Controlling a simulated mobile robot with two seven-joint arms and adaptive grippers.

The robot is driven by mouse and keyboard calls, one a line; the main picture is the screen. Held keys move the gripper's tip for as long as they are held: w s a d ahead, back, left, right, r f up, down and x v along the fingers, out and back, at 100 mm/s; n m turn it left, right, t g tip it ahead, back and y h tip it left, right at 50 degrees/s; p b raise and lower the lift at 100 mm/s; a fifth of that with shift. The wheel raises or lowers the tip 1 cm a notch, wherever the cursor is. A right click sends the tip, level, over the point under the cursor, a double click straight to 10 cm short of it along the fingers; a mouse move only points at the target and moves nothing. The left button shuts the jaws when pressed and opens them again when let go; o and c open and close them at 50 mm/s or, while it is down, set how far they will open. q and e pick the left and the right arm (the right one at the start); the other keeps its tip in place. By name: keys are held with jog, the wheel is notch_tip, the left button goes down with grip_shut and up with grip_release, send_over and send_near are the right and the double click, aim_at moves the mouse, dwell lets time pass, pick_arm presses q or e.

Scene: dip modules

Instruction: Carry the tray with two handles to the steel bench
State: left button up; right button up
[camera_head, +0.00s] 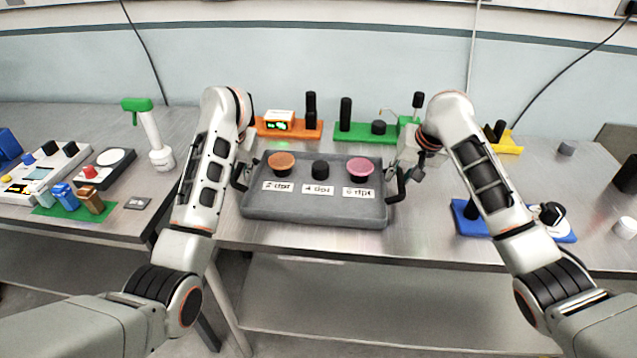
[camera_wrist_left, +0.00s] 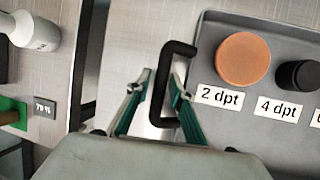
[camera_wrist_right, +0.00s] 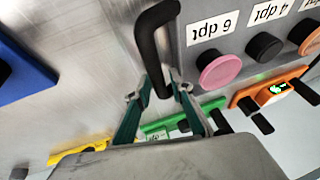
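The grey tray (camera_head: 315,211) with two black handles is over the middle steel bench (camera_head: 450,238); I cannot tell whether it rests on it or hangs just above. It looks level and carries an orange round piece (camera_head: 281,162), a black one (camera_head: 320,169) and a pink one (camera_head: 360,168) behind labels 2, 4 and 6 dpt. My left gripper (camera_wrist_left: 162,82) has its fingers closed around the bar of the left handle (camera_wrist_left: 177,48). My right gripper (camera_wrist_right: 158,80) has its fingers closed around the right handle (camera_wrist_right: 147,35). Finger contact is partly hidden.
Behind the tray stand an orange fixture (camera_head: 298,132) and a green fixture (camera_head: 352,134). A blue fixture (camera_head: 565,236) is at the right, a yellow one (camera_head: 508,149) behind it. The left table (camera_head: 120,220) holds a green-topped white device (camera_head: 150,135) and several modules. A gap separates the tables.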

pick_arm(q)
grip_shut()
pick_arm(e)
grip_shut()
pick_arm(q)
jog(key=shift+r, duration=0.15)
pick_arm(e)
jog(key=shift+r, duration=0.15)
